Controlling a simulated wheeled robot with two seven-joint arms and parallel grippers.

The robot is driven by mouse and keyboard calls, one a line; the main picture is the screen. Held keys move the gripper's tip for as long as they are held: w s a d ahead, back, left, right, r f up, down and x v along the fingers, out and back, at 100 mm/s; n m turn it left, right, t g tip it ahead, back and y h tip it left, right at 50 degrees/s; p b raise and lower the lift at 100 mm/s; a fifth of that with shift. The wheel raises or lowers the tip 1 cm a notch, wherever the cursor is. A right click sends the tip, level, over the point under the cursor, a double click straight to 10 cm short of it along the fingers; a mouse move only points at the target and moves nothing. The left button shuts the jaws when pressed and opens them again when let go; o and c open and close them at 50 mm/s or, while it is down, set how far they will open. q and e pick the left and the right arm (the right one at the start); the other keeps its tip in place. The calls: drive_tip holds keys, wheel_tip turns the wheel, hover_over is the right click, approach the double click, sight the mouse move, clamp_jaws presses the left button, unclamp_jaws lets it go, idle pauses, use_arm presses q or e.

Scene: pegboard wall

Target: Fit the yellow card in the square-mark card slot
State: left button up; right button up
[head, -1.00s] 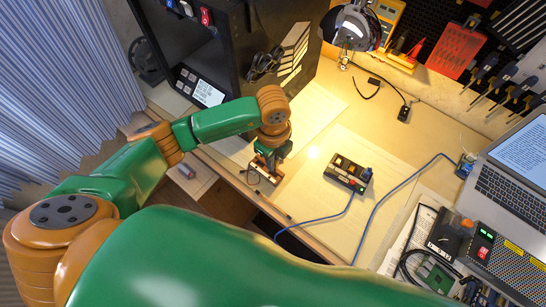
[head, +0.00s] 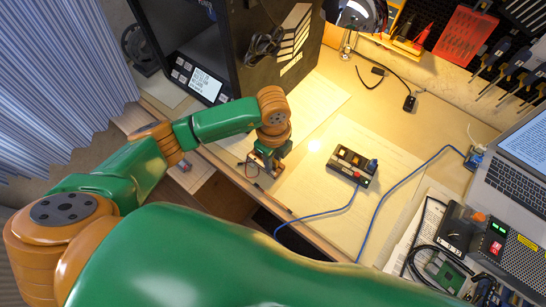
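My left gripper (head: 264,166) points down near the table's front edge, below the orange wrist. Its fingers are small and partly hidden, so I cannot tell whether they are open or hold anything. A small black box (head: 352,167) with several slot-like yellow and orange parts, a red part and a blue part lies to the right of the gripper, apart from it. I cannot make out a square mark on it. I cannot pick out the yellow card with certainty. My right gripper is not in view.
A black cabinet-like machine (head: 207,82) with a lit panel stands behind my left arm. A laptop (head: 512,185) and a power unit (head: 515,262) stand at the right. A blue cable (head: 405,183) crosses the table (head: 300,234). White sheets lie around the box.

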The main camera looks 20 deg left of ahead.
use_arm(q)
drive_tip(key=shift+o, duration=0.7)
wheel_tip(320, 180, up, 7)
drive_tip(key=shift+r, duration=0.1)
